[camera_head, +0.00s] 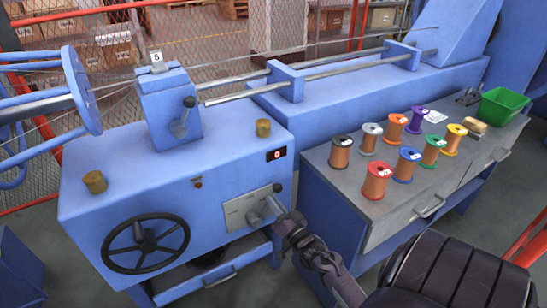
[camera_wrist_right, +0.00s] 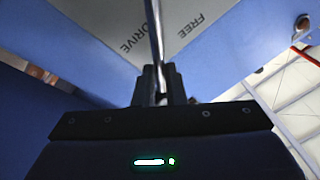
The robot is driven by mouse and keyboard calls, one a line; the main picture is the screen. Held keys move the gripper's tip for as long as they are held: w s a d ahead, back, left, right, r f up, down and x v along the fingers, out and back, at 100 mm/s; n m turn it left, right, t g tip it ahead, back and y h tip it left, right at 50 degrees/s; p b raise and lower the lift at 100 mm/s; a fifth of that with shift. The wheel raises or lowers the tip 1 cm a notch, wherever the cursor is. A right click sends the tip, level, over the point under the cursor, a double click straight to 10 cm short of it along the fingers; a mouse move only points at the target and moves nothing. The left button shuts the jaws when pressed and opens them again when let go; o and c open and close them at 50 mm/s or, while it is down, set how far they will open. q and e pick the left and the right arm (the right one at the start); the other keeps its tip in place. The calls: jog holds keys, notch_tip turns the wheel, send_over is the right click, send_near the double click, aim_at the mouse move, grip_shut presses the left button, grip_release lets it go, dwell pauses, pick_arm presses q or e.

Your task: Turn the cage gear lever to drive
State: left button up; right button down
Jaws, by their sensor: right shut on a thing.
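The cage gear lever (camera_head: 268,206) is a grey metal lever on a light label plate (camera_head: 238,211) on the front of the blue machine. In the right wrist view the plate reads DRIVE (camera_wrist_right: 137,36) and FREE (camera_wrist_right: 187,26), and the lever's thin shiny rod (camera_wrist_right: 155,35) runs down between these words. My right gripper (camera_head: 283,222) is at the lever's outer end. In the wrist view its dark fingers (camera_wrist_right: 158,82) are shut on the rod. My left gripper is not in view.
A black handwheel (camera_head: 145,243) is left of the plate, and a red-lit switch (camera_head: 276,154) is above it. A second lever (camera_head: 181,122) is on the upper block. To the right, a grey-topped bench (camera_head: 334,183) holds several wire spools and a green bin (camera_head: 503,106).

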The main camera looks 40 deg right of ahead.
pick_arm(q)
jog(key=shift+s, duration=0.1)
pick_arm(e)
jog(key=shift+d, duration=0.1)
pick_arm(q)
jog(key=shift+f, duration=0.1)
pick_arm(e)
jog(key=c, duration=1.5)
grip_release()
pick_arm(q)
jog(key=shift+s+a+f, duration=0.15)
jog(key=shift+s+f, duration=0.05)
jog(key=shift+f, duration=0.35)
pick_arm(e)
jog(key=v, duration=0.8)
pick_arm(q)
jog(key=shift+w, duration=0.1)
